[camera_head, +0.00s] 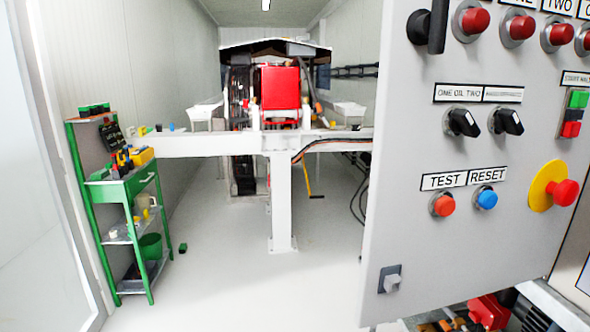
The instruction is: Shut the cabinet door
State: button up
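A large grey panel with controls, which looks like the cabinet door (410,200), fills the right side of the view. Its left edge stands free in front of the room, and its top and right parts run out of the picture. A black handle (428,28) is near its upper left corner, and a small grey latch (390,279) is near its lower left corner. Whatever lies behind the panel is hidden, and I cannot tell its hinge side. My gripper is not in view.
The panel carries red buttons, black switches and a yellow-backed red stop button (565,192). Red and dark machinery (490,311) shows below it. A green shelf cart (130,190) stands left. A white beam frame (281,200) crosses the back. The floor (220,290) between is clear.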

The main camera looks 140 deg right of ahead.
aim_at(471, 252)
jog(key=u, duration=5.5)
jog(key=k+l+u, duration=0.1)
jog(key=k+l, duration=0.15)
jog(key=l, duration=0.2)
jog(key=k+l+u, duration=0.15)
jog(key=l, duration=0.3)
jog(key=k, duration=0.1)
